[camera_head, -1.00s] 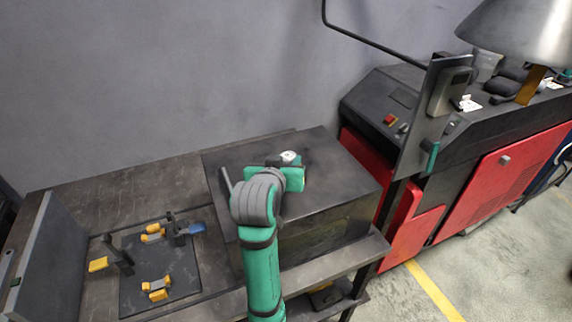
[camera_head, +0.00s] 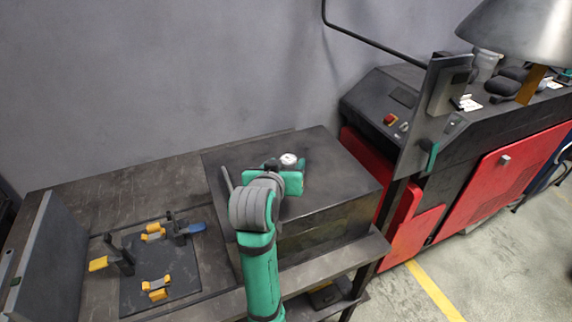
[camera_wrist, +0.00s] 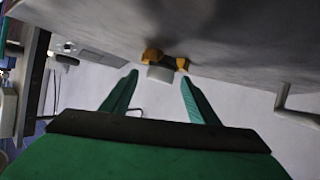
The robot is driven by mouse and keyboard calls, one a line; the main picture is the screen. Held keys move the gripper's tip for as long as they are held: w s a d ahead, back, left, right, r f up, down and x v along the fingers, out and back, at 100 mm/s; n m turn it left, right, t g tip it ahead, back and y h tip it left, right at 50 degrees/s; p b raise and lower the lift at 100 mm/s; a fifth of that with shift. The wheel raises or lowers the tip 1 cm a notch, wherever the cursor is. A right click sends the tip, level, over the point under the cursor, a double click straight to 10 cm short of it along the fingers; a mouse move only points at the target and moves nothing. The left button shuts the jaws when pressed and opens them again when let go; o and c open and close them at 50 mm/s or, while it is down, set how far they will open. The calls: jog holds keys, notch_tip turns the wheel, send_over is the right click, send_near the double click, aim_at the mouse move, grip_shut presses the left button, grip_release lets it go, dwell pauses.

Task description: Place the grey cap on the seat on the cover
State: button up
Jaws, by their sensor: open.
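A pale grey round cap (camera_head: 289,158) is on top of the dark box-shaped cover (camera_head: 335,170). In the wrist view, which looks upside down, the grey cap (camera_wrist: 160,73) sits against a yellow-orange seat (camera_wrist: 165,59) on the dark surface. Whether it is fully down in the seat cannot be told. My gripper (camera_head: 287,172) is just in front of the cap, low over the cover. In the wrist view my gripper (camera_wrist: 158,80) is open, with the cap showing beyond and between its two green fingertips, apparently not touching them.
A dark mat (camera_head: 190,280) with yellow and black clamps and a blue-handled one lies on the bench at left. A grey upright panel (camera_head: 65,265) stands at its left. A grey post with a panel (camera_head: 425,115) and a red and black machine (camera_head: 500,180) are at right.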

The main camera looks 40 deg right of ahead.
jog(key=v, duration=1)
jog(key=shift+s+a+r, duration=0.15)
jog(key=shift+a+r, duration=0.05)
jog(key=shift+a, duration=0.05)
jog(key=shift+s+a, duration=0.1)
